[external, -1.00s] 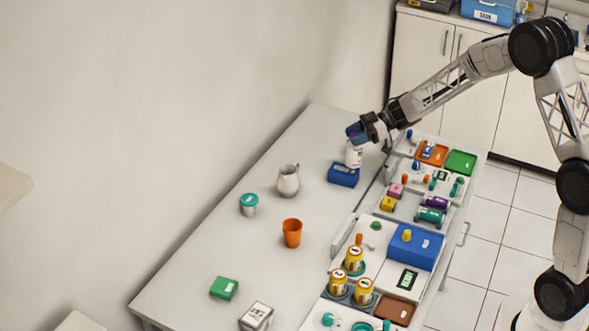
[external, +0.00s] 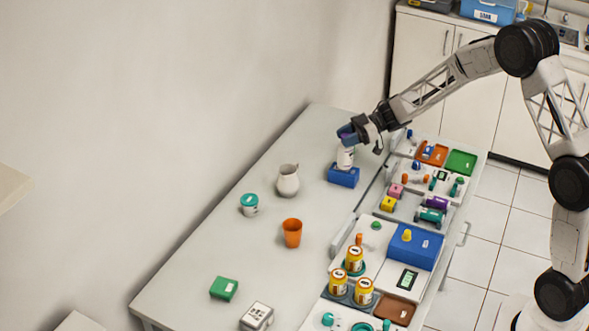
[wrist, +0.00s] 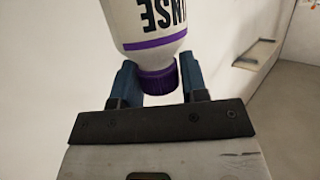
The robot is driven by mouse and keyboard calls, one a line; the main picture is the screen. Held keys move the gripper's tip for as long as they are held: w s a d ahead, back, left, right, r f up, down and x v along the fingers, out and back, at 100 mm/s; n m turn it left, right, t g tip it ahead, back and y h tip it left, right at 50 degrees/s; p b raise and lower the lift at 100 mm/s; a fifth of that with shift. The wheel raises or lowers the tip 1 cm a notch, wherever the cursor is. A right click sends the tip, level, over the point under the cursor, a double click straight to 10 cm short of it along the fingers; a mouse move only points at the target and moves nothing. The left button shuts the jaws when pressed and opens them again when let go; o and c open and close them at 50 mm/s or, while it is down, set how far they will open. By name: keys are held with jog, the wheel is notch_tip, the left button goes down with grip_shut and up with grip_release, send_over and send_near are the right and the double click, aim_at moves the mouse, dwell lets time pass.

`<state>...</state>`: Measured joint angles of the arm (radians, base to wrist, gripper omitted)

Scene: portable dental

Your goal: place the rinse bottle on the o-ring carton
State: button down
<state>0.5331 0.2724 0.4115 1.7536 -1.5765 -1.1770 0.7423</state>
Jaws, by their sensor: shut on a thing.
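The rinse bottle (external: 346,157) is white with a purple band and cap. My gripper (external: 348,134) is shut on it near the top, and the bottle looks upright. In the wrist view the rinse bottle (wrist: 158,25) shows upside down, with its purple cap between the two blue fingers of my gripper (wrist: 158,82). The blue box (external: 343,176), which I take for the o-ring carton, lies on the table directly under the bottle. The bottle's base appears at the carton's top; I cannot tell whether they touch.
A cream jug (external: 288,180), a teal-lidded cup (external: 249,204) and an orange cup (external: 292,232) stand to the left of the carton. Trays with small coloured parts (external: 416,205) line the right side.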

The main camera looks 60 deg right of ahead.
jog(key=shift+f, duration=0.7)
jog(key=shift+f, duration=0.15)
jog(key=c, duration=0.6)
grip_release()
jog(key=shift+c, duration=0.2)
jog(key=shift+v, duration=0.95)
jog(key=v, duration=1)
jog(key=shift+r, duration=0.2)
